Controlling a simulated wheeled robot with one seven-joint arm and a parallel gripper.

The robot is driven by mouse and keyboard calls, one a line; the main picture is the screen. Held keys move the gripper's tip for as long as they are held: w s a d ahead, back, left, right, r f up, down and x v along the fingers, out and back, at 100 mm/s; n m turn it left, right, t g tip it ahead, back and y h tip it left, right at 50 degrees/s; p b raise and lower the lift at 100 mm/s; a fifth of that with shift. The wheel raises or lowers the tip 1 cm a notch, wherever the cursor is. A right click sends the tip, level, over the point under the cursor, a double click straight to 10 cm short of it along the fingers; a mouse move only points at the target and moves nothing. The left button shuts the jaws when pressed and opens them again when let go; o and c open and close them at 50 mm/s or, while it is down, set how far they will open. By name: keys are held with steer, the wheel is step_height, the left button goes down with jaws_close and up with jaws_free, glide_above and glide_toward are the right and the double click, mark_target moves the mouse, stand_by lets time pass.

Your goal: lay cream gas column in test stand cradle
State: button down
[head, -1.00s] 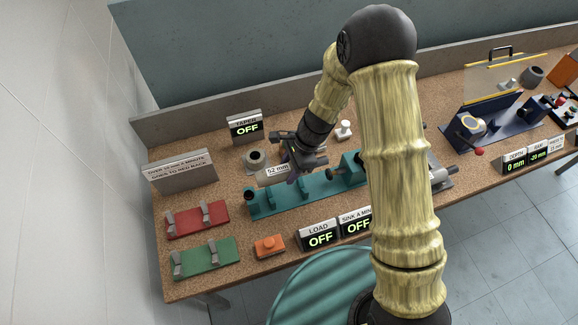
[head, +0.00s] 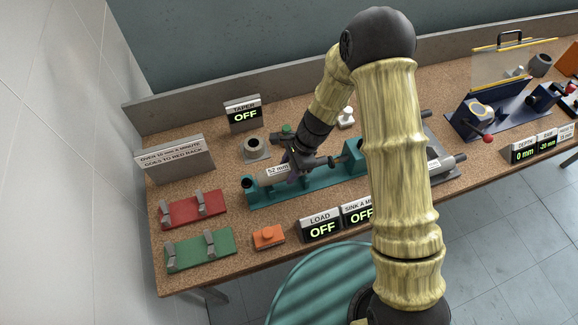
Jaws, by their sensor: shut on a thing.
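The gas column (head: 267,175), with a white label reading 52 mm, lies level along the teal test stand (head: 318,190). My gripper (head: 293,165) is shut on the column near its middle, just right of the label. The column's left end is over the stand's left end support (head: 249,184); its right part points toward the stand's taller teal block (head: 352,160). My gripper and arm hide part of the column and cradle, so I cannot tell whether the column touches the cradle.
Red (head: 195,208) and green (head: 200,250) racks and an orange button box (head: 268,236) are at the left front. LOAD (head: 320,227) and TAPER (head: 242,114) displays read OFF. A grey ring-shaped block (head: 255,149) stands behind the stand.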

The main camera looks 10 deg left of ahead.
steer(key=shift+f+b, duration=0.3)
steer(key=shift+f, duration=0.4)
steer(key=shift+f+b, duration=0.35)
steer(key=shift+f, duration=0.15)
steer(key=c, duration=0.7)
jaws_free()
steer(key=shift+o, duration=0.2)
steer(key=v, duration=1.7)
steer(key=shift+r+b, duration=0.25)
steer(key=shift+b, duration=0.1)
